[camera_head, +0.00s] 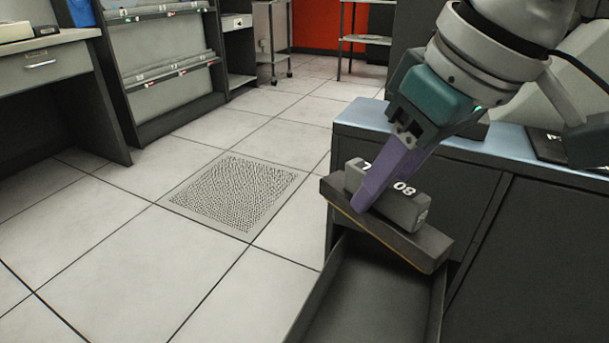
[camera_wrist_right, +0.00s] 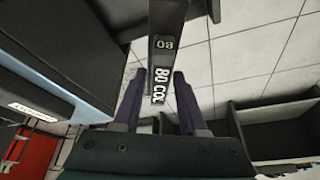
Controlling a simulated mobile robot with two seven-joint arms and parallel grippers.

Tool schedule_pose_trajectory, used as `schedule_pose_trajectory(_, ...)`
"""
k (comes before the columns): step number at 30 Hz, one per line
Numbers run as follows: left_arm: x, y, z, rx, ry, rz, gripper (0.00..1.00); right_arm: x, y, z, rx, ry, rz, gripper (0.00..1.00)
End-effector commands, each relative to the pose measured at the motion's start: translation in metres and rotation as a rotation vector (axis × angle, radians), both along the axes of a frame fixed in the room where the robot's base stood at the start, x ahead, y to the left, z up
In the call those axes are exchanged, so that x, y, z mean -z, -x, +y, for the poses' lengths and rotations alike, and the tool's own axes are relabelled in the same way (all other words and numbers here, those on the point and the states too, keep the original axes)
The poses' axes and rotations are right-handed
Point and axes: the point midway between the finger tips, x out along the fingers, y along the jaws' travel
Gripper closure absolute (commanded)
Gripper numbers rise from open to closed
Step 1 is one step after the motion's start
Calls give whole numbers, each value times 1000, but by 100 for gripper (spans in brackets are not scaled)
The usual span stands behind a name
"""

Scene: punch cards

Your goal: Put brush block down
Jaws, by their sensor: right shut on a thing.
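The brush block (camera_head: 425,248) is a long dark bar with a thin tan lower edge and a raised grey grip (camera_head: 408,211) bearing white characters. My right gripper (camera_head: 368,202), with purple fingers, is shut on the grip; the near finger hides part of its lettering. The block is tilted in the head view and appears held above the open drawer (camera_head: 365,300) of the dark cabinet. In the right wrist view the block (camera_wrist_right: 166,50) lies between the two fingers (camera_wrist_right: 160,88), with white-lettered labels showing. My left gripper is not in view.
The cabinet's pale blue top (camera_head: 375,115) lies behind the block, with a dark flat item (camera_head: 560,147) at its right. Tiled floor with a perforated panel (camera_head: 235,190) is clear at the left. A desk (camera_head: 50,65) and a rack (camera_head: 165,70) stand farther back.

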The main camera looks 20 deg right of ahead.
Motion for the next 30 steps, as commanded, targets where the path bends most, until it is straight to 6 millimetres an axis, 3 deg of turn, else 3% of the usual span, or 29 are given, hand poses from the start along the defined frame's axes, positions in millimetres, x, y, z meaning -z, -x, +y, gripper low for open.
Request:
schedule_pose_trajectory(1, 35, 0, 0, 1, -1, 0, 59, 41, 1, -4, -7, 2, 2, 100)
schedule_pose_trajectory(6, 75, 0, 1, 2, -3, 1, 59, 97, 2, -14, -39, 11, -4, 100)
schedule_pose_trajectory(17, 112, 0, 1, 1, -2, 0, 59, 153, 3, -22, -63, 20, -9, 100)
schedule_pose_trajectory(24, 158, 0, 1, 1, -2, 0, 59, 227, 4, -22, -64, 21, -8, 100)
schedule_pose_trajectory(30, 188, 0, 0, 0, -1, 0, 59, 273, 3, -22, -64, 20, -10, 100)
